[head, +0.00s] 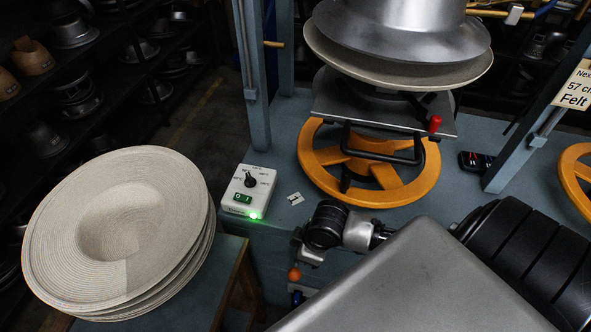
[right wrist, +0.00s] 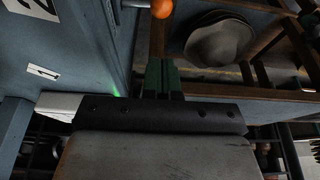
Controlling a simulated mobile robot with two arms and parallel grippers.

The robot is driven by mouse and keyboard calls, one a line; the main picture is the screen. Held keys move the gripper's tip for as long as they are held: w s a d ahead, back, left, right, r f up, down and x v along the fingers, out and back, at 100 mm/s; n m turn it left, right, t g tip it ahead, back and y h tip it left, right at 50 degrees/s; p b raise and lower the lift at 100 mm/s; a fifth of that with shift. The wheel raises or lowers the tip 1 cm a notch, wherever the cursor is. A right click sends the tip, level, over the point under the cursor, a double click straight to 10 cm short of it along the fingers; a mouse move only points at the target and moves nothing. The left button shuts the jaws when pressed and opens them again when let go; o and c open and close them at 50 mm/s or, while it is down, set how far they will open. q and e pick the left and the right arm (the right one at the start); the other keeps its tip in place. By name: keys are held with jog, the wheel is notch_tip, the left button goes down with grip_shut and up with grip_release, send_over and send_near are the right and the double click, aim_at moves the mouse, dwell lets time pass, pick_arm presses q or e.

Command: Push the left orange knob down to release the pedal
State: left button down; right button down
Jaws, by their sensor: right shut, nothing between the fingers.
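An orange knob (head: 294,274) shows in the head view in front of the blue press table, left of centre near the bottom. It also shows at the top edge of the right wrist view (right wrist: 162,8), on the end of a metal rod. My right gripper (right wrist: 160,76) is shut and empty, with its dark green fingers pointing toward the knob. A gap shows between the fingertips and the knob in the wrist view. In the head view my right arm covers much of the area beside the knob. I cannot make out the pedal. My left gripper is not in view.
The blue press table (head: 262,238) holds a white control box (head: 249,190) with a lit green light and an orange handwheel (head: 369,196). A stack of pale hats (head: 70,235) stands at left. The wrist view shows a panel labelled 1 (right wrist: 43,72) beside my gripper.

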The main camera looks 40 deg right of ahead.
aim_at(293, 272)
jog(key=x, duration=0.9)
jog(key=shift+s+d+f, duration=0.1)
jog(key=shift+s+f, duration=0.05)
jog(key=shift+f, duration=1)
